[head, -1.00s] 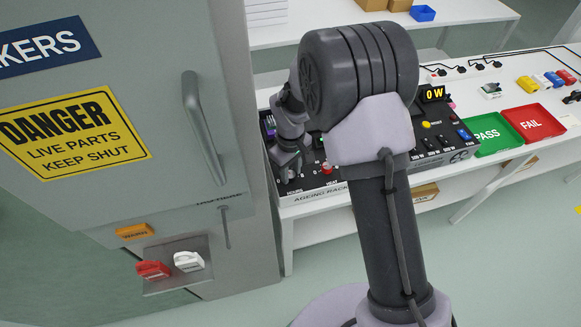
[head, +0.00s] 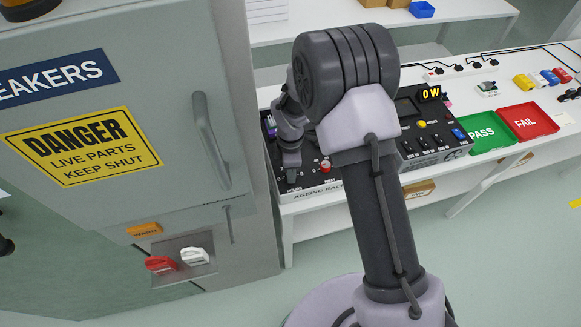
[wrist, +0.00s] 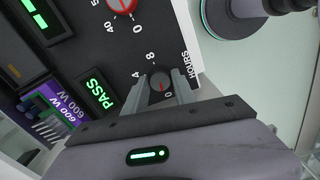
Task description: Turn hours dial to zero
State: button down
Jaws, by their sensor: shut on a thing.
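My gripper (wrist: 163,90) is shut on the dial, one finger on each side. In the head view my gripper (head: 291,173) is low over the left front of the ageing rack panel (head: 312,184), and hides the dial.
A red-capped heat knob (wrist: 121,4) is close to the dial. The grey breaker cabinet (head: 262,220) stands close left of my gripper. PASS (head: 480,138) and FAIL (head: 530,122) trays are at right.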

jog(key=shift+n+p, duration=0.3)
jog(key=shift+n, duration=0.7)
jog(key=c, duration=1)
grip_release()
jog(key=shift+r, duration=0.1)
notch_tip(320, 180, up, 17)
jog(key=p, duration=0.4)
jog(key=shift+r, duration=0.15)
